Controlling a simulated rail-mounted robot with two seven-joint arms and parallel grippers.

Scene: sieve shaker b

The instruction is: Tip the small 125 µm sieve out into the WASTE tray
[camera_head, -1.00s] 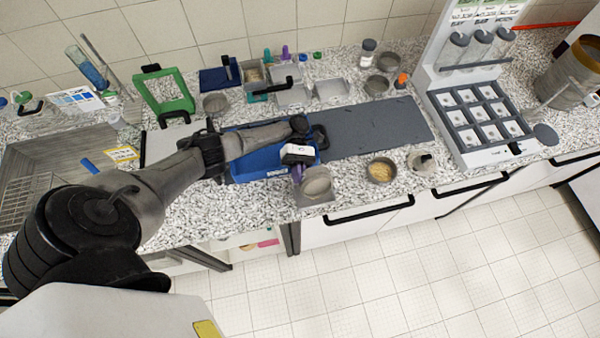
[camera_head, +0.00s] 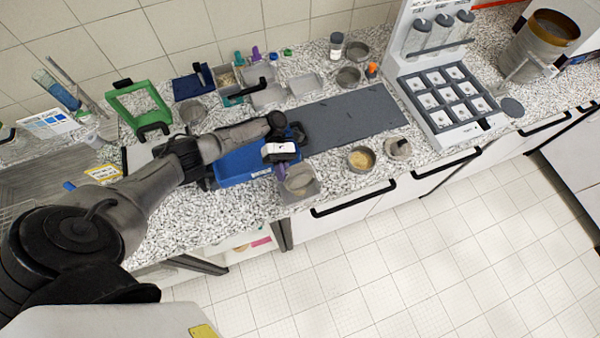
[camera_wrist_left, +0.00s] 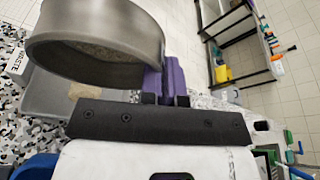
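The small sieve (camera_head: 299,180), a round metal ring, is held over the front edge of the counter; it shows large and tilted in the left wrist view (camera_wrist_left: 95,40), with pale residue inside. Its size marking is not readable. My left gripper (camera_head: 281,168) is shut on it at a purple part (camera_wrist_left: 165,82). Below it is the grey WASTE tray (camera_head: 312,191), whose label shows in the left wrist view. A tan patch (camera_wrist_left: 84,91) lies in the tray. My right gripper is not in view.
A bowl with yellowish grains (camera_head: 361,159) and a small round container (camera_head: 398,148) stand to the right.

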